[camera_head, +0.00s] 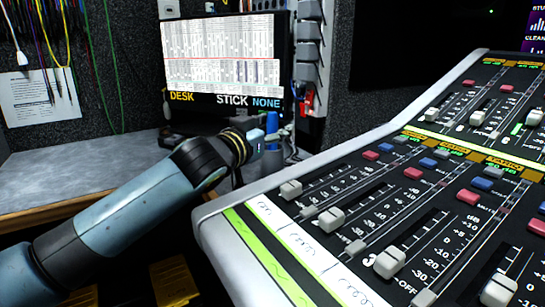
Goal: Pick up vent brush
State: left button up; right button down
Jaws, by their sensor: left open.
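My left arm comes in from the left, and its gripper (272,138) is over the right end of the grey desk, in front of the monitor. The gripper is open, though its fingers are small and partly hidden by the wrist. A slim blue upright thing (272,123) shows right at the fingers. It may be the vent brush, but I cannot make out bristles or tell whether the fingers touch it. My right gripper is not in view.
A large mixing console (225,222) with faders fills the right side, close to the gripper. The grey desk (75,165) is mostly bare on the left. A monitor (225,58) stands behind. Cables (93,60) hang on the left wall above a paper sheet (38,97).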

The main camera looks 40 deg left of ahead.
pick_arm(q)
jog(key=shift+c, duration=0.3)
grip_shut()
dwell(0.4)
